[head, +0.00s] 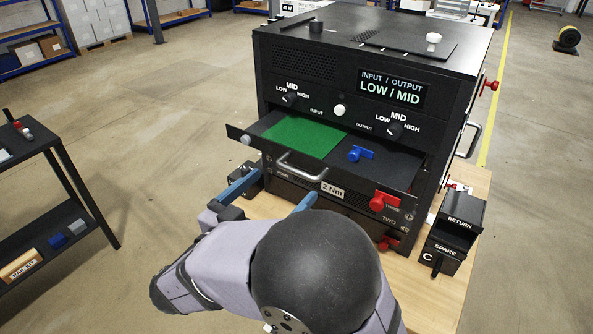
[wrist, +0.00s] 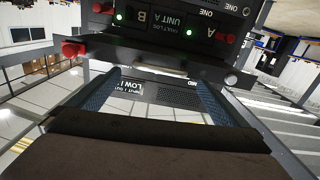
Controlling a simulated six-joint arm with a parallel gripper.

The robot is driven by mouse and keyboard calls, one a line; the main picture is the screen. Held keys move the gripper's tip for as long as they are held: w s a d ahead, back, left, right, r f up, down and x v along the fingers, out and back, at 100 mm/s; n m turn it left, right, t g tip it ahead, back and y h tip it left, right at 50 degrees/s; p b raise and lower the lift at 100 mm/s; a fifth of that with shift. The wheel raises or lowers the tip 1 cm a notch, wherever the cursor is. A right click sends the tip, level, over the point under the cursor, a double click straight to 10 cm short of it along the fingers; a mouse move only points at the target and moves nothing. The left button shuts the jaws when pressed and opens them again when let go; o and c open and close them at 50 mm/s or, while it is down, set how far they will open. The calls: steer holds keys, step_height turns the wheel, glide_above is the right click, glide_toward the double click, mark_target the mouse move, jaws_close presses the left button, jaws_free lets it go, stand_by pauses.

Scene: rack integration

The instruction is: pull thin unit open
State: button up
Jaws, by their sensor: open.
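A shallow black tray-like unit (head: 334,158) stands out from the front of the black cabinet (head: 300,75) in the head view. It has a green pad (head: 303,136), a blue knob (head: 360,153) and a metal bar handle (head: 302,168) on its front. A unit labelled 2 Nm (head: 333,189), with a red latch (head: 386,200) at its right, sits just below. My gripper (head: 284,185) is open, its blue fingers spread in front of the cabinet below the handle. In the wrist view the fingers (wrist: 160,78) frame a pale bar; whether they touch it I cannot tell.
Black bins marked RETURN (head: 463,222) and SPARE stand right of the cabinet on the wooden bench (head: 440,290). A dark shelf (head: 50,200) with small parts is at the left. The wrist view shows a unit with green lights (wrist: 165,25).

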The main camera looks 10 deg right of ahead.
mark_target(295, 173)
steer(key=shift+m, duration=0.3)
steer(key=p+x, duration=0.2)
steer(key=x, duration=0.4)
steer(key=shift+r+p, duration=0.1)
steer(key=shift+p, duration=0.2)
steer(key=shift+w+d, duration=0.5)
steer(key=shift+c, duration=0.4)
steer(key=c, duration=1.4)
steer(key=shift+p+v, duration=0.3)
steer(key=shift+v, duration=1.3)
steer(key=shift+c, duration=0.2)
steer(key=shift+w, duration=0.1)
steer(key=o, duration=1.5)
steer(key=shift+d, duration=0.1)
